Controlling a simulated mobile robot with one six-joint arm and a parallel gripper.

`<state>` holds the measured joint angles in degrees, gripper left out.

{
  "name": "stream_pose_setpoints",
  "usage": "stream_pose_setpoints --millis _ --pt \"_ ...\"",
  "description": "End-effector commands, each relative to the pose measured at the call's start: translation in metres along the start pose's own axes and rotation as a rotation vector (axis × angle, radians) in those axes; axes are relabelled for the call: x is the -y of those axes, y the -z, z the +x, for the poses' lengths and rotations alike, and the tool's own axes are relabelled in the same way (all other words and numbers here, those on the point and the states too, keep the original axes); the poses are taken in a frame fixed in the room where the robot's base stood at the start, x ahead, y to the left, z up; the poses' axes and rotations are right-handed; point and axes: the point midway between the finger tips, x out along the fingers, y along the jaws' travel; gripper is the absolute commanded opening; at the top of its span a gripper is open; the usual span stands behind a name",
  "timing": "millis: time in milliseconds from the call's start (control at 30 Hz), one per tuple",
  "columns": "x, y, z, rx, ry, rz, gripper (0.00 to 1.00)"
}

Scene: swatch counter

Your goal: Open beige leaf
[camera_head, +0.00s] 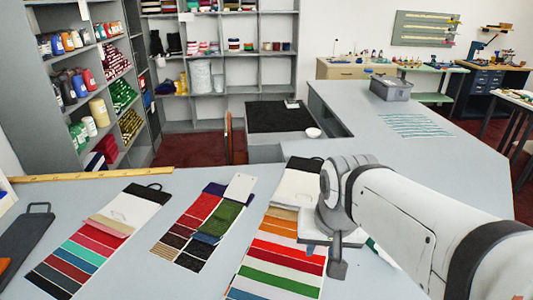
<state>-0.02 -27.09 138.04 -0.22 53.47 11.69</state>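Three swatch cards lie on the grey counter. The right card (283,250) has orange, white, red and green strips below a white top with a black handle. A narrow beige leaf (283,213) shows near its top, partly hidden by my arm. The left card (75,248) has a pink and tan flap (109,222) that looks raised below its white top. The middle card (196,228) has dark, red and plaid pieces. My gripper (337,268) points down over the right edge of the right card; its finger opening and any contact are not clear.
A wooden ruler (92,174) lies along the counter's back left edge. A dark handled board (22,240) lies at the far left. A grey bin (391,88) and teal strips (416,126) are on the right counter. The counter (440,150) behind my arm is mostly clear.

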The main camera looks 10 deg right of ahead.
Motion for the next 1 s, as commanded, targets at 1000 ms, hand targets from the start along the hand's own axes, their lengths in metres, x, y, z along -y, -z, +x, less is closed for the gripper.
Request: stream_pose_setpoints --millis 1000 --pt "0.032 0.223 0.170 0.150 -0.276 1.753 0.29"
